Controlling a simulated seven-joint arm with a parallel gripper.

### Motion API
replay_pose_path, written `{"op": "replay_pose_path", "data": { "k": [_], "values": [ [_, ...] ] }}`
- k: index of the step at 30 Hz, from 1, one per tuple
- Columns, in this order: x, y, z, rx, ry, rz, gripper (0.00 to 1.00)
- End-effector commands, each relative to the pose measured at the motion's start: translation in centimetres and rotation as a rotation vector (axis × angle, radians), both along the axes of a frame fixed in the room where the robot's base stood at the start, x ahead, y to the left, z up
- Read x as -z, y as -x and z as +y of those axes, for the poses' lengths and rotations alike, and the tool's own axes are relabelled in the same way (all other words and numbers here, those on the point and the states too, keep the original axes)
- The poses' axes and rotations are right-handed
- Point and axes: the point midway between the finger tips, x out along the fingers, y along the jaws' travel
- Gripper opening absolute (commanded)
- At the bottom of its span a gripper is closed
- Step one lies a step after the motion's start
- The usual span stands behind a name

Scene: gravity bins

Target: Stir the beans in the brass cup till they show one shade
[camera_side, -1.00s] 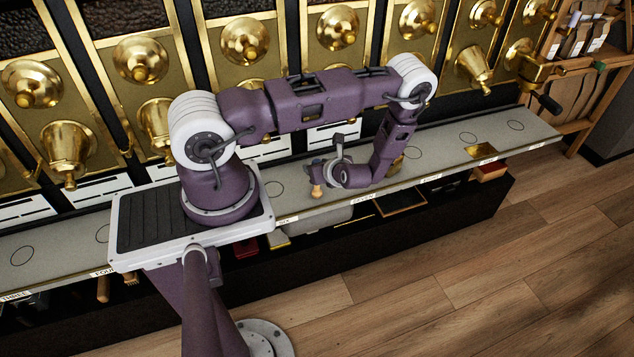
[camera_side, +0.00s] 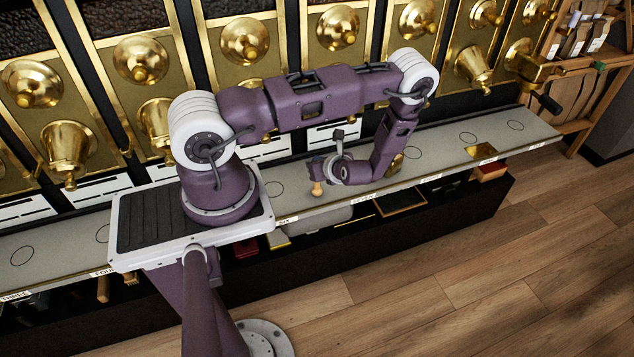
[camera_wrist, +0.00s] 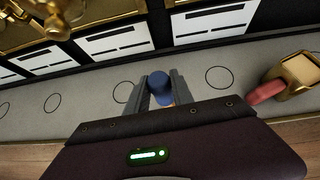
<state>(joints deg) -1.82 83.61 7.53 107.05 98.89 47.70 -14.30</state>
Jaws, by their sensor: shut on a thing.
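My gripper (camera_side: 317,175) is shut on a wooden tool with a blue round end. The blue end of the tool (camera_wrist: 160,86) shows between my two fingers in the wrist view. In the side view its pale wooden part (camera_side: 317,189) points down over the grey counter; I cannot tell whether it touches. A brass vessel (camera_wrist: 300,72) with a red handle stands on the counter to the right in the wrist view, apart from my fingers. In the side view brass (camera_side: 397,164) shows partly behind my forearm. No beans are visible.
The grey counter (camera_side: 440,160) carries drawn circles, and bare room lies around the held tool. Brass dispensers (camera_side: 337,28) line the wall behind. Shelves with items lie below the front edge.

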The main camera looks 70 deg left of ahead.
Motion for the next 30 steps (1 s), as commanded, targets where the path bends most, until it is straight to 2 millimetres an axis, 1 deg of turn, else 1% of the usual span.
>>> {"op": "replay_pose_path", "data": {
  "k": [30],
  "values": [
    [-3.6,0.0,0.0,-0.001,0.0,-0.001,0.0]
  ]
}}
